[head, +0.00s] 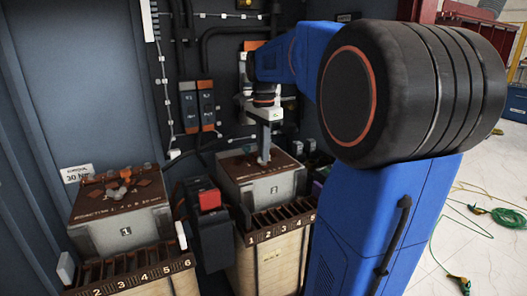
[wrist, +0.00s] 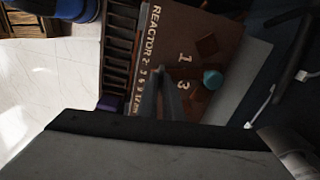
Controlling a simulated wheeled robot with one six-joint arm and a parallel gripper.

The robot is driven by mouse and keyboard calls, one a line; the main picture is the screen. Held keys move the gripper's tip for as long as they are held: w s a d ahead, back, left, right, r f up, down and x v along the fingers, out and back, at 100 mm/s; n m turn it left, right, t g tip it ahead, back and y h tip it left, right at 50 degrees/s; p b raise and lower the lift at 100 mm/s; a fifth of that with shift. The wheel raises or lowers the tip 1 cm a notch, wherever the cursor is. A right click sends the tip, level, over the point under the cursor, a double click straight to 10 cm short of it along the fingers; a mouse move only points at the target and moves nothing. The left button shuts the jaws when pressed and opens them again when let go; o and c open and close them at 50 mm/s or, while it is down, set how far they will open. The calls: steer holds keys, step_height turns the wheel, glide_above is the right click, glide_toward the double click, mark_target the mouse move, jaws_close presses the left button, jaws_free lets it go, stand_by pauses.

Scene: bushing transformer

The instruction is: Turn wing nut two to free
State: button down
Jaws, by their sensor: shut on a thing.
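The reactor box (head: 258,163) with a brown top stands in the middle of the head view. Its top also shows in the wrist view (wrist: 190,30), lettered "REACTOR 2" with painted numbers 1 and 3. My gripper (head: 264,160) points down onto this top. In the wrist view my gripper (wrist: 168,80) has its long grey fingers close together, reaching the top beside the numbers. It is shut on wing nut two, which the fingers hide. A teal round piece (wrist: 212,79) and a dark brown diamond-shaped plate (wrist: 207,45) lie beside the fingers.
Another reactor box (head: 120,225) stands at left with loose-looking brown pieces (head: 120,185) on its top. Numbered slot racks (head: 285,222) stand in front of the boxes. A dark wall panel with cables and switches (head: 198,105) rises close behind. Open floor lies at right, with green cables.

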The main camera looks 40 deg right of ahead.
steer(key=n, duration=0.7)
steer(key=shift+n, duration=0.4)
steer(key=n, duration=0.3)
steer(key=shift+n, duration=2.2)
steer(key=c, duration=1.9)
jaws_free()
